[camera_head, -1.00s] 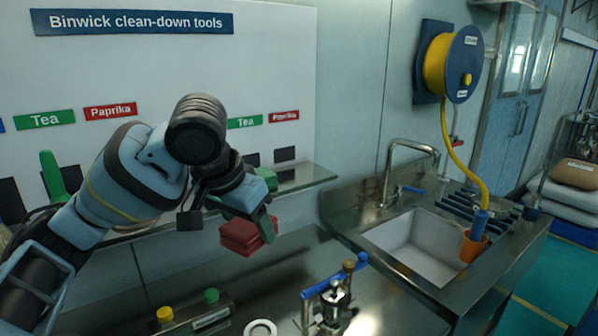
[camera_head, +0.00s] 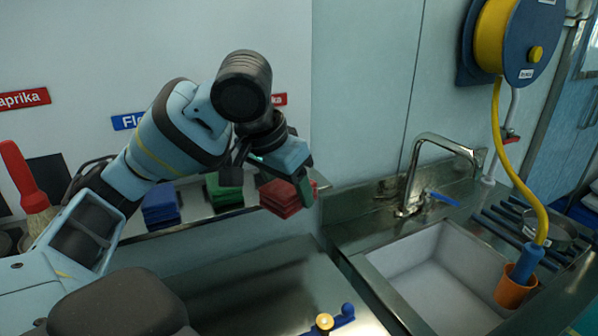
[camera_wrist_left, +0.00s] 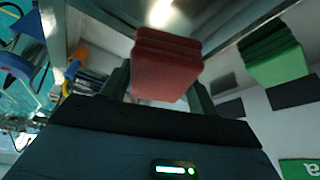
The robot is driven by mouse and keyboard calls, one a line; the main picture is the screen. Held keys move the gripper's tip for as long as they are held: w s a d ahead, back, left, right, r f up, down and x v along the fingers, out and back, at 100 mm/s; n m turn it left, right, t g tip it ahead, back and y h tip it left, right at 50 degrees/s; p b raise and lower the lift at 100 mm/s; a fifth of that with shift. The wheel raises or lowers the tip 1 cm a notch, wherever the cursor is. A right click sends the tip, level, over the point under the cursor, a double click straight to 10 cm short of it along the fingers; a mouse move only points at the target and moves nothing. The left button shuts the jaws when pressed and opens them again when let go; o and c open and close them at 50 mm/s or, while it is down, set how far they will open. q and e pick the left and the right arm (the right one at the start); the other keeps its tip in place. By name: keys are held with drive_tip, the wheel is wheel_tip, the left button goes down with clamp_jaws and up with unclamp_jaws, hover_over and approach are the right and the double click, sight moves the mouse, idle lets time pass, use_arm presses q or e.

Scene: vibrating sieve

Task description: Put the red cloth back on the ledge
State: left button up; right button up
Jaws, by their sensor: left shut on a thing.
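The red cloth (camera_head: 283,199) is a folded, layered stack at the right end of the ledge. My left gripper (camera_head: 298,182) is shut on it; in the left wrist view the cloth (camera_wrist_left: 167,68) sits between the two dark fingers. The ledge (camera_head: 192,203) is a narrow metal shelf along the white wall panel. The cloth is level with the ledge's right end, and I cannot tell whether it rests on it or hangs just above. My right gripper is not in view.
A green cloth (camera_head: 224,190) and a blue cloth (camera_head: 160,203) lie on the ledge left of the red one. A red-handled brush (camera_head: 25,180) stands farther left. The sink (camera_head: 430,265) with its tap (camera_head: 412,170) is at the right. The metal counter (camera_head: 250,285) below is mostly clear.

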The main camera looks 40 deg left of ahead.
use_arm(q)
drive_tip(key=shift+w, duration=0.2)
drive_tip(key=shift+a, duration=0.25)
drive_tip(key=w+a, duration=0.3)
drive_tip(key=w+a+f, duration=0.1)
drive_tip(key=w+a, duration=0.7)
drive_tip(key=shift+f, duration=1.95)
drive_tip(key=shift+s, duration=0.1)
drive_tip(key=shift+f, duration=0.15)
drive_tip(key=o, duration=0.9)
